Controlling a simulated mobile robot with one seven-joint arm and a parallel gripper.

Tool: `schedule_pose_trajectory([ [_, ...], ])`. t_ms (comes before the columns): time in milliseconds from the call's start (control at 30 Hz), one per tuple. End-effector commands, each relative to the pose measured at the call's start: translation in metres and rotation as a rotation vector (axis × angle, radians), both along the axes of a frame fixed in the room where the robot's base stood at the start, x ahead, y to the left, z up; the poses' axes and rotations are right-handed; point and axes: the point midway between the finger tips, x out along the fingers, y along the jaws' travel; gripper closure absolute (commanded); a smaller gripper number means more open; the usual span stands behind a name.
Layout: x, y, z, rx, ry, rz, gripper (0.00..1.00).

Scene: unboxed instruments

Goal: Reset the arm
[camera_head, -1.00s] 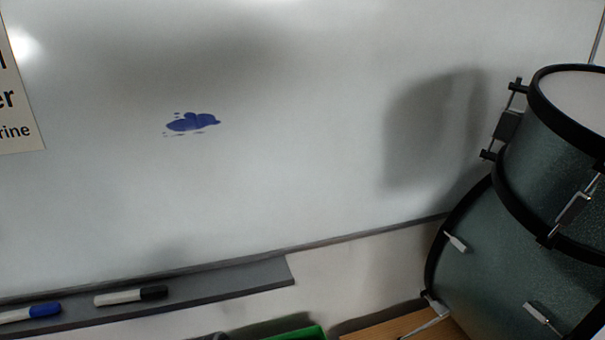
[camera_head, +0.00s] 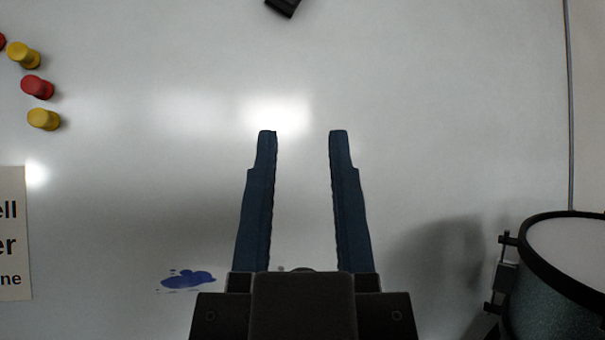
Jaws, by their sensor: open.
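I cannot tell how far the fingertips are from the board. The rest of the arm is out of view.
A blue smudge (camera_head: 188,280) marks the board left of my gripper. Yellow and red magnets (camera_head: 38,88) sit at upper left, above a paper sign (camera_head: 12,235). A black object (camera_head: 283,6) is at the top edge. A green drum (camera_head: 550,290) stands at lower right.

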Motion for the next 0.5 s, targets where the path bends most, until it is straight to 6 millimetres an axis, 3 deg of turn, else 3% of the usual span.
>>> schedule_pose_trajectory([
  [233, 0.001, 0.0, 0.007, 0.002, 0.004, 0.002, 0.59],
  [500, 0.002, 0.001, 0.054, 0.002, 0.006, 0.004, 0.59],
])
